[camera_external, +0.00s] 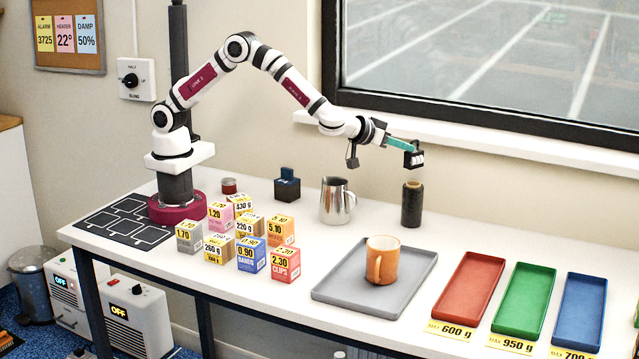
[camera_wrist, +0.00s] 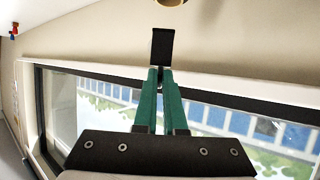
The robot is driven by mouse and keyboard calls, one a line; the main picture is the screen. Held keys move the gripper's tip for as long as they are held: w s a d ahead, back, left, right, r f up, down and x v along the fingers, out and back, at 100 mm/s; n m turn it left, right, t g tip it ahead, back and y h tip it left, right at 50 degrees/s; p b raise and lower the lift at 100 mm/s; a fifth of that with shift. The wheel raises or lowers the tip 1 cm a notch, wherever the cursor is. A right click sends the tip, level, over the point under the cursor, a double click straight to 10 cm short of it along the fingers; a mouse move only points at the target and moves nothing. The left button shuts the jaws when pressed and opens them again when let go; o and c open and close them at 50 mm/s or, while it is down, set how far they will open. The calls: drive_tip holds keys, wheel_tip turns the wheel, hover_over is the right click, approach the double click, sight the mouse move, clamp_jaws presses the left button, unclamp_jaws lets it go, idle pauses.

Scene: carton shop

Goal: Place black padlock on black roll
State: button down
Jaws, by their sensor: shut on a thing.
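The black padlock (camera_external: 414,159) is held at the tips of my gripper (camera_external: 403,145), whose teal fingers are shut on it. In the wrist view the dark padlock (camera_wrist: 162,47) sticks out beyond the shut fingertips (camera_wrist: 160,72). The black roll (camera_external: 412,206) stands upright on the white table, near its back edge. The padlock hangs above the roll's top with a small gap in the picture, apart from it. The roll cannot be made out in the wrist view.
A steel jug (camera_external: 336,203) stands left of the roll. An orange mug (camera_external: 383,263) sits on a grey tray (camera_external: 340,289) in front. Red (camera_external: 466,287), green (camera_external: 525,300) and blue (camera_external: 580,311) trays lie right. Several labelled boxes (camera_external: 251,255) stand left. The window sill (camera_external: 480,138) is behind.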

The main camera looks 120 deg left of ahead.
sight(406, 162)
drive_tip(key=f, duration=0.4)
drive_tip(key=shift+a+f, duration=0.15)
drive_tip(key=shift+a, duration=0.15)
drive_tip(key=shift+f, duration=0.1)
drive_tip(key=c, duration=1)
unclamp_jaws()
